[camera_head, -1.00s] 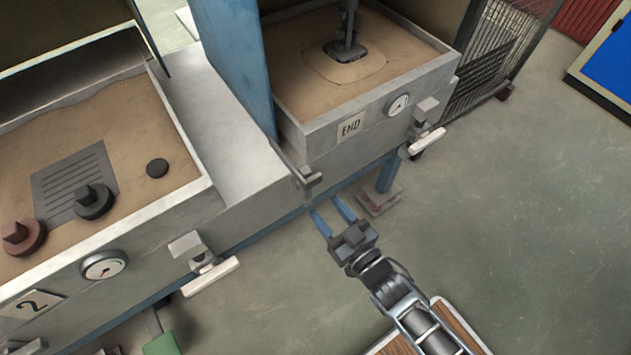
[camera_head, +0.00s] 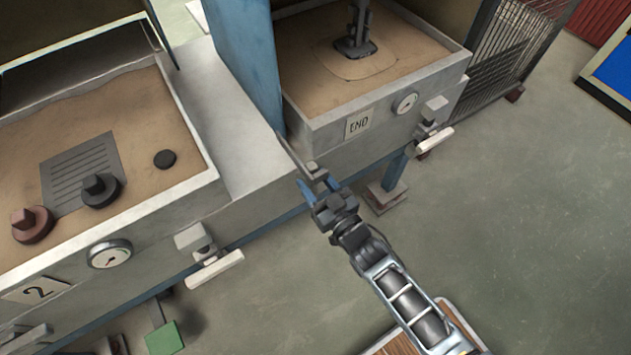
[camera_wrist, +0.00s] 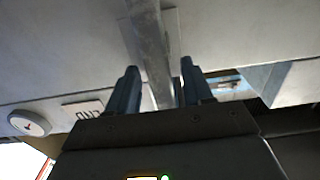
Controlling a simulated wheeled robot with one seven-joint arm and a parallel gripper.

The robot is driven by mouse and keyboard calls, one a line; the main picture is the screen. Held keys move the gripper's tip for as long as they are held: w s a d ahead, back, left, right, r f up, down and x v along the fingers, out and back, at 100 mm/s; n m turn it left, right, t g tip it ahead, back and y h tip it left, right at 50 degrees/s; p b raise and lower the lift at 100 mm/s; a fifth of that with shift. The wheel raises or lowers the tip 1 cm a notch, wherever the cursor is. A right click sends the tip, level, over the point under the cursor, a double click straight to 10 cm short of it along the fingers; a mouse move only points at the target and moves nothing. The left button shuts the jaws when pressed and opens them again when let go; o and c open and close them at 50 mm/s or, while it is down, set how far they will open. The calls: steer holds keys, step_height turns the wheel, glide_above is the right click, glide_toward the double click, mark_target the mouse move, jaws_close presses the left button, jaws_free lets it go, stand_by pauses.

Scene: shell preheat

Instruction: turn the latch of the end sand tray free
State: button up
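The end sand tray (camera_head: 330,132) is a grey walled box of sand with an END plate (camera_head: 358,124) on its front. Its latch (camera_head: 312,167), a grey bar with a small block at its near end, sits at the tray's left front corner. My gripper (camera_head: 317,184) is at the latch's near end, fingers apart. In the wrist view the latch bar (camera_wrist: 150,50) runs between the two blue fingers of my gripper (camera_wrist: 158,80), with gaps visible on both sides. Whether a finger touches it is not clear.
A dial (camera_head: 405,103) and a white handle (camera_head: 434,140) are on the end tray's front. Tray 2 (camera_head: 150,215), with its own white handle (camera_head: 215,270), stands to the left. A blue post (camera_head: 245,60) rises behind the latch. Open floor (camera_head: 520,220) lies right.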

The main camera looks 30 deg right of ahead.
jaws_close()
stand_by(0.3)
